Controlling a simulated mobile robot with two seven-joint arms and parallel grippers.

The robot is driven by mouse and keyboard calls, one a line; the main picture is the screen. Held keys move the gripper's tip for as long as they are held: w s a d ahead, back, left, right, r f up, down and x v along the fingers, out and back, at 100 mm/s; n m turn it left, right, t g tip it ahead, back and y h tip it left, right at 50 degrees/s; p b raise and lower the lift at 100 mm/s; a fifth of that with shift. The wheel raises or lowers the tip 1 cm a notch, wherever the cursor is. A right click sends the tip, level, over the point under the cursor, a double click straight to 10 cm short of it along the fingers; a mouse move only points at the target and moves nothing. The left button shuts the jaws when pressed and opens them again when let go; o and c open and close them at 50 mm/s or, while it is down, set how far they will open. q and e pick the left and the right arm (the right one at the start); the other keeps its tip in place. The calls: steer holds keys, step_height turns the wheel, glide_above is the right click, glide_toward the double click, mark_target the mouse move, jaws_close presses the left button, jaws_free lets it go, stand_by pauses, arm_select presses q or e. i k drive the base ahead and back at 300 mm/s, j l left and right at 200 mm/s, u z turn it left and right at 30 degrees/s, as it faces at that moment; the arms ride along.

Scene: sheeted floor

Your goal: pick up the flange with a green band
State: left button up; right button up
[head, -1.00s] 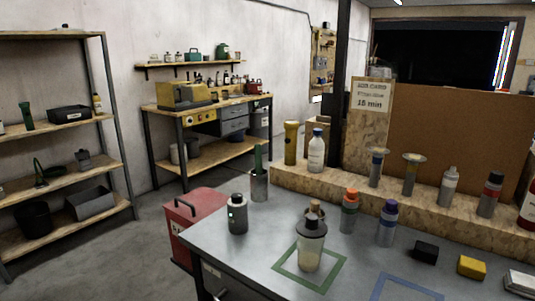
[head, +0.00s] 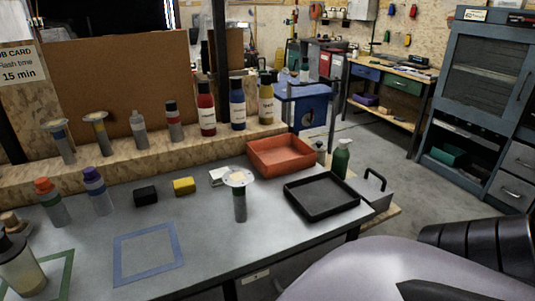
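A flange with a wide pale disc on top and a grey stem stands upright on the grey workbench (head: 200,262). A dark green band shows under its disc, so this is the green-banded flange (head: 240,204). It stands between the white block and the black tray, apart from both. Two similar flanges stand on the wooden ledge at the left: one with a blue band (head: 64,148) and one with a yellowish band (head: 101,136). Pale and black parts of my own arm fill the lower right corner. Neither gripper can be made out.
A black tray (head: 322,213) and an orange-red bin (head: 252,151) lie right of the flange. A yellow block (head: 184,186), a black block (head: 146,196) and a white block (head: 217,177) are to its left. A blue taped square (head: 117,262) on the bench is empty.

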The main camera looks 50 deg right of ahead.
mark_target(237, 179)
steer(key=l+z, duration=0.1)
steer(key=z, duration=1.25)
steer(key=i+l+u, duration=0.2)
steer(key=l, duration=0.2)
steer(key=k, duration=0.1)
